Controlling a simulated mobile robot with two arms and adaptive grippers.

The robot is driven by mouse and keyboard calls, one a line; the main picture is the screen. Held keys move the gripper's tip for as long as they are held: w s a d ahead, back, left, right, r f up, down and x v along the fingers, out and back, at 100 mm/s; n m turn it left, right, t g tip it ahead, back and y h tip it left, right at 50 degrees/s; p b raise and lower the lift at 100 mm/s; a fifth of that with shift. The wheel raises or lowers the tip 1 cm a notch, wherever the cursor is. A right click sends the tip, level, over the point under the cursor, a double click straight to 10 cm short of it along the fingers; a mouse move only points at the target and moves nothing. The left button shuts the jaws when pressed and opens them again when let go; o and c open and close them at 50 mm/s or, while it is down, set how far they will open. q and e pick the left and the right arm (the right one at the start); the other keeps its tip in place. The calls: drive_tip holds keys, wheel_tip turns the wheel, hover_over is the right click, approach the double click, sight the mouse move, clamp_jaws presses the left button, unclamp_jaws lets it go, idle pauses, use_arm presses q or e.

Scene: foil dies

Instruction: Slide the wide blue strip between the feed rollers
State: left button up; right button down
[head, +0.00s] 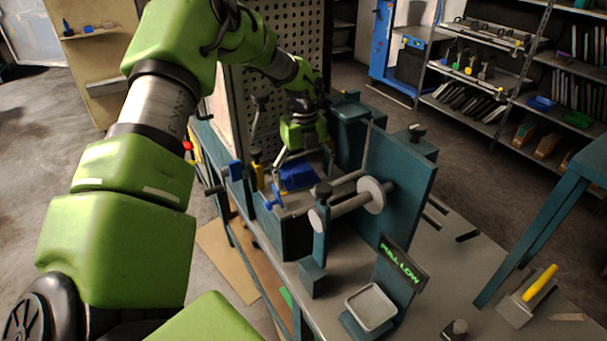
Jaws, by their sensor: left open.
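My left gripper (302,157) hangs fingers-down at the back of the teal machine on the bench, and its jaws are open. A blue piece (298,177), which looks like the wide blue strip, lies just below the fingertips on the machine's bed. I cannot tell whether the fingers touch it. Grey rollers (340,207) with round end discs sit in front of the blue piece, nearer the camera, beside an upright teal plate (398,185). The gap between the rollers is not clear from here. My right gripper is out of view.
A sign reading "MALLOW" (403,262) and a small square tray (371,307) stand at the machine's front. A perforated panel (277,95) rises behind my left arm. A yellow-handled tool (541,281) lies at the right. The grey bench (445,285) has free room between.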

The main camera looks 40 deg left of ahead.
use_arm(q)
drive_tip(key=c, duration=2)
drive_tip(key=shift+s+a+b, duration=0.2)
drive_tip(key=shift+s+b, duration=0.05)
drive_tip(key=shift+b, duration=0.15)
drive_tip(key=shift+s+a, duration=0.1)
drive_tip(key=shift+s, duration=0.05)
drive_tip(key=shift+f, duration=0.1)
drive_tip(key=shift+b, duration=0.55)
drive_tip(key=shift+a, duration=0.1)
drive_tip(key=shift+b, duration=0.5)
